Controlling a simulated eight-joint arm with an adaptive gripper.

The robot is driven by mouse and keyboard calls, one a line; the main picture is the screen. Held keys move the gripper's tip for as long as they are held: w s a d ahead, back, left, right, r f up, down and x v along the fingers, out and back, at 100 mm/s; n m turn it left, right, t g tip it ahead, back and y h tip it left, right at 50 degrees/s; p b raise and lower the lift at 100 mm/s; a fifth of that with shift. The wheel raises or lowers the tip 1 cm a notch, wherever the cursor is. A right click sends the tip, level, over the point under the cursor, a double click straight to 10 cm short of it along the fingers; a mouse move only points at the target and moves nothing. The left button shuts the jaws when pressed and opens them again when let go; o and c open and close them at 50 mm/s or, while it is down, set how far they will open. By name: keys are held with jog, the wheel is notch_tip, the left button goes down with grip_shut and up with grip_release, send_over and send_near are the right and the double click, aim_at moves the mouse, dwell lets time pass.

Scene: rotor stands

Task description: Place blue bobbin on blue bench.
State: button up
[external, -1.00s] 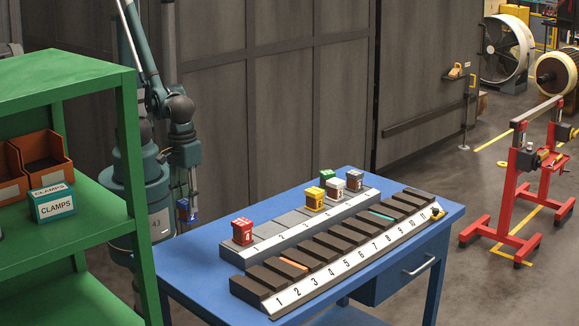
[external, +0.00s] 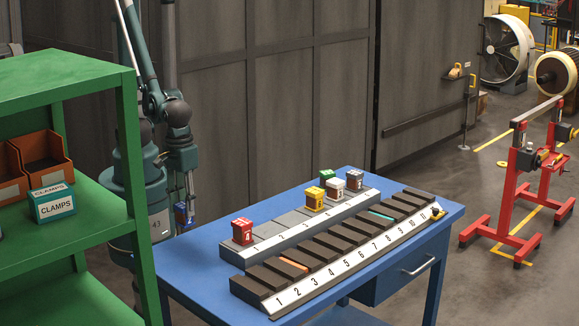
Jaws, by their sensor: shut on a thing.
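The blue bobbin (external: 181,214) is a small blue block with a pale mark. My gripper (external: 185,211) is shut on it, pointing down, and hides part of it. Both are small in the picture, left of the blue bench (external: 195,268), just outside its back-left edge in this view. Their height relative to the bench top is hard to tell. The bench has a blue top and a drawer with a handle on its front side.
A longer dark stepped rack (external: 335,243) lies in front. A green shelf (external: 65,75) with a clamps box (external: 53,203) stands left. Bare bench top shows at the left.

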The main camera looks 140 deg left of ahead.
aim_at(184, 204)
jog(key=shift+f+b, duration=0.3)
jog(key=shift+f, duration=2.3)
jog(key=shift+f, duration=0.15)
jog(key=shift+f, duration=1.75)
jog(key=shift+f+b, duration=0.2)
jog(key=shift+b, duration=0.25)
jog(key=o, duration=1)
jog(key=shift+r, duration=0.3)
jog(key=shift+r+p, duration=1)
jog(key=shift+r, duration=4.95)
